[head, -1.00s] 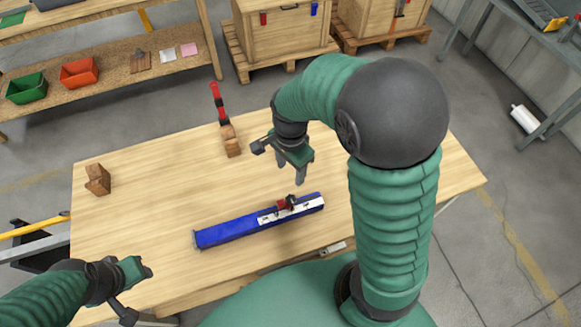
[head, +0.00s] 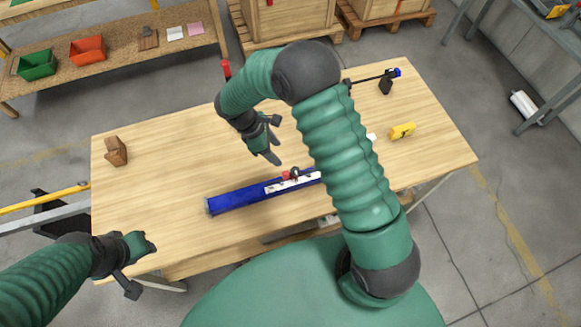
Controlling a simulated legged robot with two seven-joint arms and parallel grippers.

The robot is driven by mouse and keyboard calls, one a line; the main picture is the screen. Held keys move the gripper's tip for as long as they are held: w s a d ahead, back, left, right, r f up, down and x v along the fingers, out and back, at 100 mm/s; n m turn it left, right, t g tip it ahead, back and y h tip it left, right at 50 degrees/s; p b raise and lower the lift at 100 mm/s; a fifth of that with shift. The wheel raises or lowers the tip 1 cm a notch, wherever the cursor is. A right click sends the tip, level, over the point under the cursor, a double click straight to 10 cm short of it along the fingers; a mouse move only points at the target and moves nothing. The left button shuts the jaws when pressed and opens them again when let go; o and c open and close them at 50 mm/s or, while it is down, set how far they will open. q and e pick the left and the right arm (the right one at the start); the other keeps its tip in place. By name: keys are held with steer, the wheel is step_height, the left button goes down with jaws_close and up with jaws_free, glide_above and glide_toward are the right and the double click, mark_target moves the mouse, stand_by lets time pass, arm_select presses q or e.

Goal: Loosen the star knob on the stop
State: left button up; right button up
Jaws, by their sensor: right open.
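A long blue rail (head: 235,199) lies at a slant on the wooden table, with a white strip (head: 305,181) on its right part. A small red stop (head: 286,176) sits on the rail, with a dark knob (head: 294,172) at it; the knob's star shape is too small to make out. My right gripper (head: 274,158) is open and empty, above the table just behind and left of the stop, apart from it. My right arm hides the rail's right end. My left gripper (head: 146,243) is at the table's front left, away from the rail; its fingers are unclear.
A wooden block (head: 116,151) stands at the table's left. A yellow tool (head: 402,131) and a black bar tool with a blue end (head: 386,79) lie on the right. A red handle (head: 226,69) shows behind my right arm. The table's left middle is clear.

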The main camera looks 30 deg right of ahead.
steer(key=p, duration=0.2)
glide_above(293, 170)
steer(key=w+a, duration=0.1)
steer(key=a, duration=0.1)
step_height(293, 170, down, 6)
steer(key=f, duration=0.1)
steer(key=x, duration=0.4)
steer(key=shift+a+f+p, duration=0.2)
steer(key=shift+p, duration=0.1)
steer(key=shift+f, duration=0.55)
steer(key=shift+d+f, duration=0.15)
steer(key=shift+d, duration=0.25)
steer(key=shift+c, duration=0.2)
steer(key=shift+d, duration=0.2)
steer(key=c, duration=0.5)
steer(key=shift+a, duration=0.15)
steer(key=c, duration=0.5)
arm_select(q)
steer(key=shift+w+d+r, duration=0.1)
steer(key=shift+d+r, duration=0.1)
steer(key=shift+r, duration=1.35)
arm_select(e)
steer(key=shift+a, duration=0.2)
jaws_close()
